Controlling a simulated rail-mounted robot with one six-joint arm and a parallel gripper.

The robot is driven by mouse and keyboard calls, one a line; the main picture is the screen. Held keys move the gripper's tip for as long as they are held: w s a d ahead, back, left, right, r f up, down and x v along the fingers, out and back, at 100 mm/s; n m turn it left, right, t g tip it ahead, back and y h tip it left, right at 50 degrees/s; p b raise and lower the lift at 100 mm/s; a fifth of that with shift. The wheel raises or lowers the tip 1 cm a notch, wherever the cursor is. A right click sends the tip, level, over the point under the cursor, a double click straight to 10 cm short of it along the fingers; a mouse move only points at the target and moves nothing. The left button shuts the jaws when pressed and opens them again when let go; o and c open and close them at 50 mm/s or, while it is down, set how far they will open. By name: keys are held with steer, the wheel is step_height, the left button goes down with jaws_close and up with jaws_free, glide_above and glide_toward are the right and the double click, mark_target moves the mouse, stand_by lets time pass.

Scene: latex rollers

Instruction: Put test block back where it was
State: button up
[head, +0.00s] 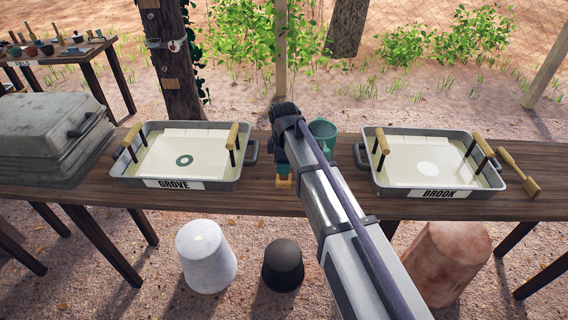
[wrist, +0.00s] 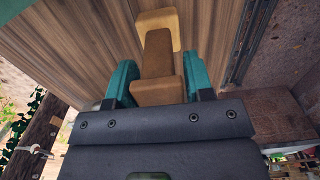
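The brown wooden test block (wrist: 158,55) is between the teal fingers of my gripper (wrist: 158,85) in the wrist view. The fingers appear to press on both of its sides, and its far end looks lighter and wider. In the head view the block's orange lower end (head: 284,183) shows just below my gripper (head: 282,168), over the table's front part between the two trays. My arm hides much of the gripper there. I cannot tell whether the block touches the table.
The GROVE tray (head: 120,170) stands left, the BROOK tray (head: 375,180) right, both with pale sheets and wooden-handled tools. A teal cup (head: 324,130) stands behind my arm. Grey stacked containers (head: 45,130) stand far left. Stools (head: 205,255) stand in front.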

steer(key=o, duration=0.3)
step_height(320, 180, up, 12)
steer(key=p, duration=1.2)
steer(key=shift+r, duration=0.25)
steer(key=shift+s+d+f+m+b, duration=0.35)
steer(key=shift+s+d+f+m, duration=0.05)
steer(key=shift+s+d+m, duration=2.75)
steer(key=shift+s+d+f+m+b, duration=0.3)
steer(key=shift+s+d+f+m, duration=0.1)
steer(key=shift+s+d+m, duration=2.75)
steer(key=shift+s+d+f+m+b, duration=0.4)
steer(key=shift+s+d+m, duration=2.2)
steer(key=shift+s+d, duration=1)
